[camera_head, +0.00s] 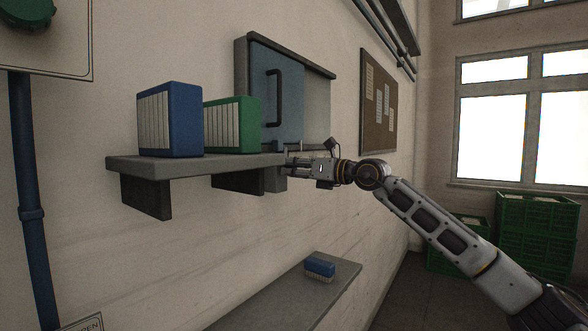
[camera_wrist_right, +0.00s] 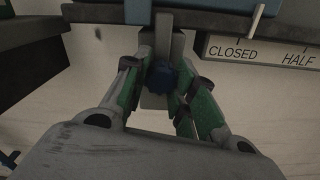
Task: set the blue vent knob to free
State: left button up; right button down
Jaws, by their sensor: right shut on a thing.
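The blue vent knob (camera_wrist_right: 159,78) sits on a grey metal bracket in the wrist view. My right gripper (camera_wrist_right: 166,84) has its green-padded fingers on either side of the knob and is shut on it. A white scale strip (camera_wrist_right: 262,52) to the right of the knob reads CLOSED and HALF; no FREE mark is in view. In the head view my right gripper (camera_head: 288,164) is under the blue-grey vent panel (camera_head: 258,90), at the right end of the shelf, and it hides the knob there. My left gripper is not in view.
The wall shelf (camera_head: 190,162) holds a blue binder (camera_head: 185,120) and a green binder (camera_head: 245,125), just left of the gripper. A lower ledge (camera_head: 285,297) carries a blue brush (camera_head: 320,267). Green crates (camera_head: 535,230) stand at the far right.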

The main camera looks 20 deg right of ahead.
notch_tip(320, 180, down, 2)
jog(key=shift+f+b, duration=0.15)
jog(key=shift+b, duration=0.5)
jog(key=shift+f+b, duration=0.35)
jog(key=shift+f, duration=0.35)
jog(key=c, duration=1.5)
grip_release()
jog(key=o, duration=0.3)
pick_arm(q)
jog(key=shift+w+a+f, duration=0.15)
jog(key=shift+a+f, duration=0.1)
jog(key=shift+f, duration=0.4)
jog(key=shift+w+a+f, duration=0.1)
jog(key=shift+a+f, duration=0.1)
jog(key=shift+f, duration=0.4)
pick_arm(e)
jog(key=shift+o, duration=0.3)
